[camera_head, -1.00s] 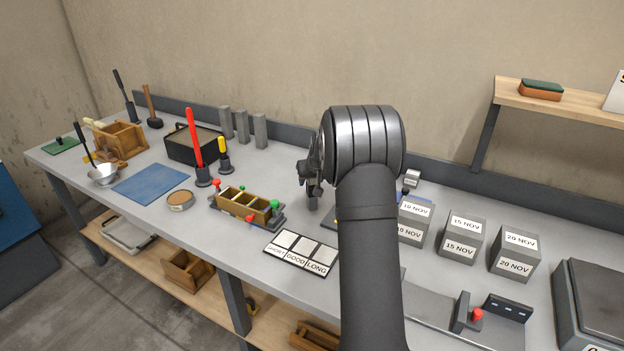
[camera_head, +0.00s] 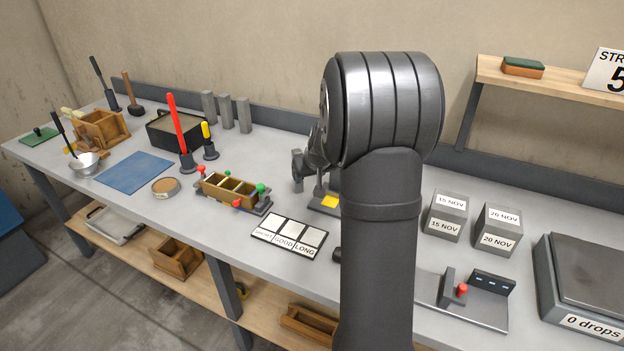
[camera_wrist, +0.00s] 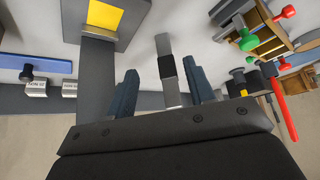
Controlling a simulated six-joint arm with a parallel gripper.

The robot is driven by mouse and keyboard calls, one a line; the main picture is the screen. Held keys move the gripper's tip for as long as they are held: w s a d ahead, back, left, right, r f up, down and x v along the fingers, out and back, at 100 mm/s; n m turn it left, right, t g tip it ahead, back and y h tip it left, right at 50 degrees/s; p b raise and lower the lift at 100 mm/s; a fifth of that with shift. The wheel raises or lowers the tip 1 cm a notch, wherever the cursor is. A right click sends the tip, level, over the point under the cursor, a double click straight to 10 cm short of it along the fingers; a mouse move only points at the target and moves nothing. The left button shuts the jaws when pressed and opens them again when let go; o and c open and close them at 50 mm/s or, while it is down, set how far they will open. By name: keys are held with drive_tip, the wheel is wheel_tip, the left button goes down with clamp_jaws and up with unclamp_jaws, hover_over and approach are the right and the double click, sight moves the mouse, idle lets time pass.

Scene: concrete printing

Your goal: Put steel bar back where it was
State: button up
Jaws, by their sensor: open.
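My gripper shows in the wrist view (camera_wrist: 163,76), its two dark blue-grey fingers apart. A light grey bar with a black band (camera_wrist: 165,45), which looks like the steel bar, appears between the fingers. I see no finger touching it, and I cannot tell whether it stands or lies. In the head view my gripper (camera_head: 298,178) is left of my arm, over the middle of the bench, partly hidden by the wrist. I cannot make out the bar surely in the head view.
A stand with a yellow pad (camera_head: 330,202) is close beside my gripper. The wooden mould with red and green knobs (camera_head: 233,190) and the SHORT/GOOD/LONG board (camera_head: 290,237) lie left and in front. Dated grey blocks (camera_head: 447,216) stand right. Three grey prisms (camera_head: 226,112) stand behind.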

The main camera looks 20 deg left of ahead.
drive_tip(key=shift+s+d, duration=0.65)
drive_tip(key=shift+s, duration=0.05)
drive_tip(key=w+a+f, duration=0.2)
drive_tip(key=w+a, duration=0.7)
drive_tip(key=shift+w+a+f, duration=0.3)
drive_tip(key=shift+w+f, duration=0.05)
drive_tip(key=shift+r, duration=0.1)
idle(0.4)
